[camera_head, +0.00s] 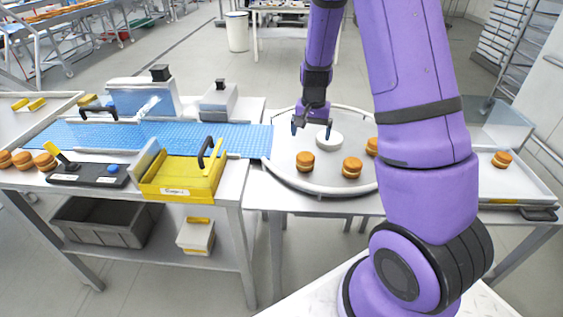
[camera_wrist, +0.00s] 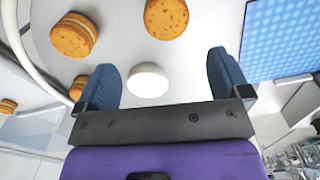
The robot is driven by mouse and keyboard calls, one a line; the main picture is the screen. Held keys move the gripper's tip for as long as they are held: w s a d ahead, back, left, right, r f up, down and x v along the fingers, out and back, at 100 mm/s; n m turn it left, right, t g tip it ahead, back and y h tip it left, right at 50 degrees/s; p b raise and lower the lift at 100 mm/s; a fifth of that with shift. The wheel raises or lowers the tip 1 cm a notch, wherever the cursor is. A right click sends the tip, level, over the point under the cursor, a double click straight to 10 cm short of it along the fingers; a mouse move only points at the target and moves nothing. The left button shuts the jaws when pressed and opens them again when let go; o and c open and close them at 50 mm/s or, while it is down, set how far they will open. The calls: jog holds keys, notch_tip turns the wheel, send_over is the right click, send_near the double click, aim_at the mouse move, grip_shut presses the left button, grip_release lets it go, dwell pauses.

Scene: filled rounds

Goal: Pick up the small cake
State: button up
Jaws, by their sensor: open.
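Several small round cakes, golden-brown with a pale filling, stand on a round metal turntable (camera_head: 285,172). In the head view one cake (camera_head: 305,162) is at the left, another (camera_head: 352,167) is to its right, and a third (camera_head: 371,146) is partly hidden by my arm. The wrist view shows a cake (camera_wrist: 167,17) at the top, one (camera_wrist: 74,36) at the upper left, and one (camera_wrist: 78,87) partly behind a finger. My gripper (camera_head: 311,127) is open and empty above the turntable, near its white centre hub (camera_head: 329,138). It touches no cake.
A blue conveyor belt (camera_head: 200,137) ends at the turntable's left. A yellow box (camera_head: 180,178) and a black control panel (camera_head: 88,174) stand before it. A tray at the right holds another cake (camera_head: 502,159); more cakes (camera_head: 22,160) lie at far left. The turntable has a raised rim.

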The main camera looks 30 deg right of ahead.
aim_at(306, 155)
jog(key=f, duration=0.7)
jog(key=a+f, duration=0.1)
jog(key=f, duration=0.2)
jog(key=shift+w+f, duration=0.25)
jog(key=shift+f, duration=0.15)
jog(key=shift+c, duration=0.4)
jog(key=c, duration=0.7)
